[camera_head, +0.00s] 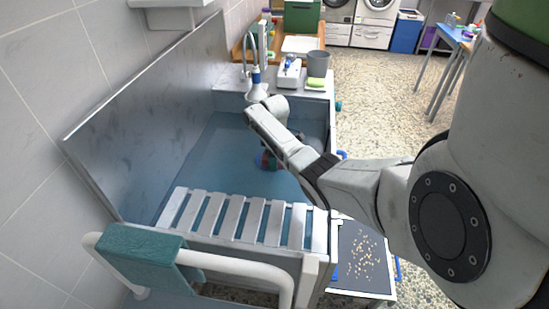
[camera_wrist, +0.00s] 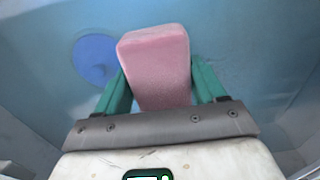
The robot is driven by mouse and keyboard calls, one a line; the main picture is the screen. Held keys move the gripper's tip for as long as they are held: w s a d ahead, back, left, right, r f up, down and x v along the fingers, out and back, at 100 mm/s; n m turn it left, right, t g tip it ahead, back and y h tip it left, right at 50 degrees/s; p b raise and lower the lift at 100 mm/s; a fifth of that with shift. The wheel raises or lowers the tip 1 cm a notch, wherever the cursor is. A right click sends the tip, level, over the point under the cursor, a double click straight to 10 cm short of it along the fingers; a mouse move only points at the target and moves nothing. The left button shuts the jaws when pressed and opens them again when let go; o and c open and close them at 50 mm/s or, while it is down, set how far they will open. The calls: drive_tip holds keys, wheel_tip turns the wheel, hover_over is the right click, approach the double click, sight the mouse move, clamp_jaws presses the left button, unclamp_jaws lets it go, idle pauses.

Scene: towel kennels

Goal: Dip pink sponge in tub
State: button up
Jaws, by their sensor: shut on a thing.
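The pink sponge (camera_wrist: 157,62) is held between the two green fingers of my gripper (camera_wrist: 163,82) in the wrist view. Its far end sticks out beyond the fingertips. In the head view my gripper (camera_head: 268,160) points down inside the tub (camera_head: 225,135), over the blue water. The arm link hides most of the gripper and sponge there. In the wrist view the tub's blue water (camera_wrist: 245,50) lies behind the sponge. I cannot tell whether the sponge touches the water.
A white slatted rack (camera_head: 235,218) spans the tub's near end, with a rail and green towel (camera_head: 145,262) in front. A metal panel (camera_head: 150,110) stands along the left. A faucet, grey cup (camera_head: 318,64) and green sponge (camera_head: 315,82) are on the far ledge. A blue disc (camera_wrist: 95,60) shows in the tub.

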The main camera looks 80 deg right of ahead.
drive_tip(key=shift+r+p, duration=3.4)
drive_tip(key=shift+r, duration=0.5)
wheel_tip(320, 180, up, 2)
drive_tip(key=shift+r+p, duration=0.1)
drive_tip(key=shift+p, duration=0.9)
drive_tip(key=shift+r, duration=1.9)
